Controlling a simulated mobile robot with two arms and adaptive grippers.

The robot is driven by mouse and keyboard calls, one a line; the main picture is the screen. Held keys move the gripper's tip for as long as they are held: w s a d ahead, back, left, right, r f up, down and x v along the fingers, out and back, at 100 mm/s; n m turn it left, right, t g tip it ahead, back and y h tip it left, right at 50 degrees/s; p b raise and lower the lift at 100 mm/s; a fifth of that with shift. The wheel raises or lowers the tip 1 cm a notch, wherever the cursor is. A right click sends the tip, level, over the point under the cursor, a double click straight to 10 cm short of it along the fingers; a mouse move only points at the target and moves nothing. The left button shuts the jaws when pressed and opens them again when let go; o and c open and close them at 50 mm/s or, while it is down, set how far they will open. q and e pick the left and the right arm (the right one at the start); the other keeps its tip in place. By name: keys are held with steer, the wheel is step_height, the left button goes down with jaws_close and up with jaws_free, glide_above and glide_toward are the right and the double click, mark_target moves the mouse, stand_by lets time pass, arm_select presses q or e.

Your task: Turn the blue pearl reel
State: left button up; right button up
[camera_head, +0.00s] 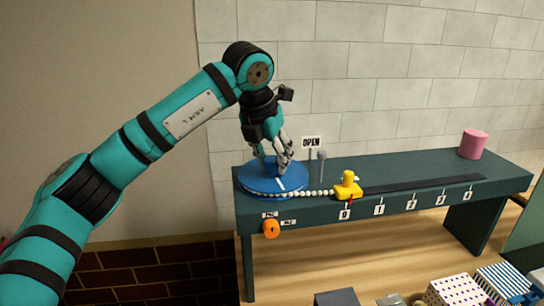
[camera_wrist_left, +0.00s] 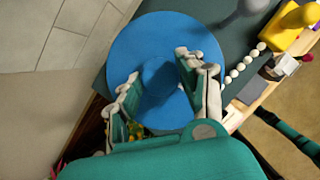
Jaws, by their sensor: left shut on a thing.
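The blue pearl reel (camera_head: 256,184) is a flat round disc at the left end of a dark green bench. My left gripper (camera_head: 283,168) reaches down onto it from above. In the left wrist view, its fingers (camera_wrist_left: 157,70) stand on either side of the raised blue hub (camera_wrist_left: 160,80) and are shut on it. A string of white pearls (camera_head: 315,192) runs from the reel's right edge to a yellow block (camera_head: 347,186) at mark 0. My right gripper is not in view.
A grey post (camera_head: 321,165) and an OPEN sign (camera_head: 311,142) stand behind the pearls. A black strip (camera_head: 420,185) runs along the bench above numbered labels. An orange knob (camera_head: 271,229) is on the front. A pink cylinder (camera_head: 473,144) stands far right; patterned boxes (camera_head: 455,290) are below.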

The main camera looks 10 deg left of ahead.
arm_select(q)
jaws_close()
steer(key=shift+m+h, duration=0.3)
steer(key=shift+m, duration=0.4)
steer(key=o, duration=0.9)
jaws_free()
